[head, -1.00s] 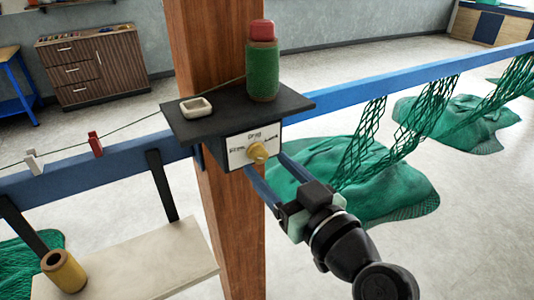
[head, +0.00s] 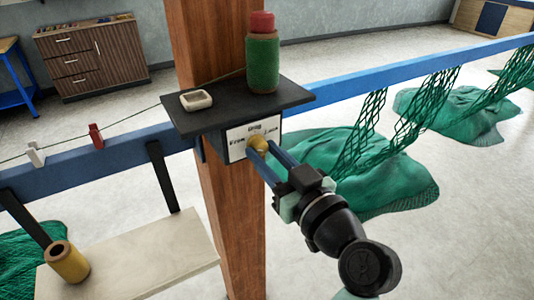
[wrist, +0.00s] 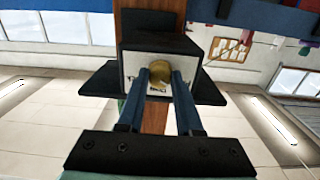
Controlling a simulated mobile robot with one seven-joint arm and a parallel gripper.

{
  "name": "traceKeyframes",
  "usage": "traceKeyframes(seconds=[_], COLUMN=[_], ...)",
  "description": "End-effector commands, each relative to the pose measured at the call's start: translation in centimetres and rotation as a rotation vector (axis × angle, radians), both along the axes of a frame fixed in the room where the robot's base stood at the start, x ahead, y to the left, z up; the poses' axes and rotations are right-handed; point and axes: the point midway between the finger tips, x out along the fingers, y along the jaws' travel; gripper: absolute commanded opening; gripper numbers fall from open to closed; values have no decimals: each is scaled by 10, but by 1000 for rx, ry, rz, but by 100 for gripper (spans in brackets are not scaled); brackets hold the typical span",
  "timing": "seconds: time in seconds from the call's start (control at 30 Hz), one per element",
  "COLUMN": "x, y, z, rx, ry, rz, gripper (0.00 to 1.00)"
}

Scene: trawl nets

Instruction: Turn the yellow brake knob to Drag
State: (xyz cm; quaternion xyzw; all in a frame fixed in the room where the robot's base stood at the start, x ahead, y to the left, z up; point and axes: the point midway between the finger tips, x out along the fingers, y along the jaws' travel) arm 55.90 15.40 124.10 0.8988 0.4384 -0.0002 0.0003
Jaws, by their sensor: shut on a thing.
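The yellow brake knob (head: 259,144) sits on the white label plate (head: 237,150) of a dark box under a small black shelf on the wooden post. "Drag" is printed above the knob, "Free" to its left and "Lock" to its right. My gripper (head: 256,151) reaches in from the lower right, its blue fingers shut on the knob. In the wrist view the knob (wrist: 160,74) shows between the two fingertips (wrist: 159,80). The fingers partly cover the knob, and I cannot tell which way its pointer faces.
A blue rail (head: 345,88) with hanging green nets runs behind.

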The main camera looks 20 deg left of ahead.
Motion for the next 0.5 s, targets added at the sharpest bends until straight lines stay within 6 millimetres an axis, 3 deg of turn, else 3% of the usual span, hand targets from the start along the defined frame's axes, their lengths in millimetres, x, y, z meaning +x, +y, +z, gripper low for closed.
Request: traceKeyframes(seconds=[0.5], x=[0], y=[0], z=[0], rx=[100], ry=[128], rz=[1], gripper=[0])
